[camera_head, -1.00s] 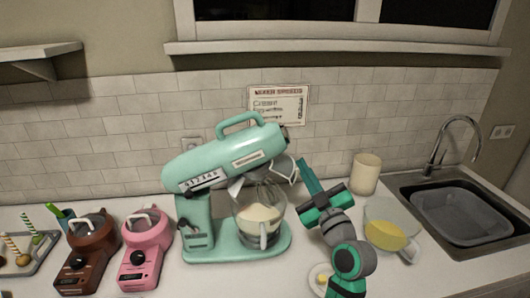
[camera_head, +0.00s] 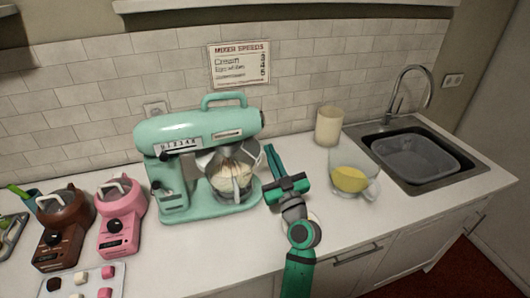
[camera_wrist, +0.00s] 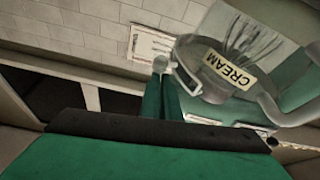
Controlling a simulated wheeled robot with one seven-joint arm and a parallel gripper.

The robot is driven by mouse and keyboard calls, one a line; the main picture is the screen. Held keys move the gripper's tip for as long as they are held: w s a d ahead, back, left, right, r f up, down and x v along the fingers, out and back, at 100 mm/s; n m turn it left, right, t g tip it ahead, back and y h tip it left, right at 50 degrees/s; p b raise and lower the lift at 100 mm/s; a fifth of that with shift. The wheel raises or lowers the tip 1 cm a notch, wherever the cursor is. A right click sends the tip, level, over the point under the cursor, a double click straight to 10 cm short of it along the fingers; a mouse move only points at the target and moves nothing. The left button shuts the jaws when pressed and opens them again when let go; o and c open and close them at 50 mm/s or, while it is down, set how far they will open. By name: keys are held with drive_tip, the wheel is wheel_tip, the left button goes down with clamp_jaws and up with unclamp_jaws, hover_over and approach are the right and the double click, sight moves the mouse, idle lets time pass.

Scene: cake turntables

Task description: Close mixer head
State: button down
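The mint-green mixer (camera_head: 205,165) stands on the counter left of my arm. Its head (camera_head: 190,128) lies about level, roughly parallel to its base, with the whisk (camera_head: 230,165) down in the clear bowl (camera_head: 228,187). In the wrist view the bowl bears a "CREAM" label (camera_wrist: 230,68), upside down, with whisk wires beside it. My gripper (camera_head: 269,150) is just right of the mixer's front end, its fingers pointing toward the wall. In the wrist view its green fingers (camera_wrist: 160,75) are together with nothing between them. I cannot tell whether they touch the mixer.
A jug of yellow liquid (camera_head: 350,180) and a cream canister (camera_head: 329,126) stand right of my arm, before the sink (camera_head: 440,170). A pink small mixer (camera_head: 122,225) and a brown one (camera_head: 65,232) stand at left. A mixer-speeds sign (camera_head: 239,65) hangs behind.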

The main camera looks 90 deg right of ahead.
drive_tip(key=shift+d+f, duration=0.1)
drive_tip(key=shift+f, duration=0.7)
wheel_tip(320, 180, up, 5)
drive_tip(key=v, duration=1)
drive_tip(key=shift+w+a+r, duration=0.25)
drive_tip(key=shift+a+r, duration=0.05)
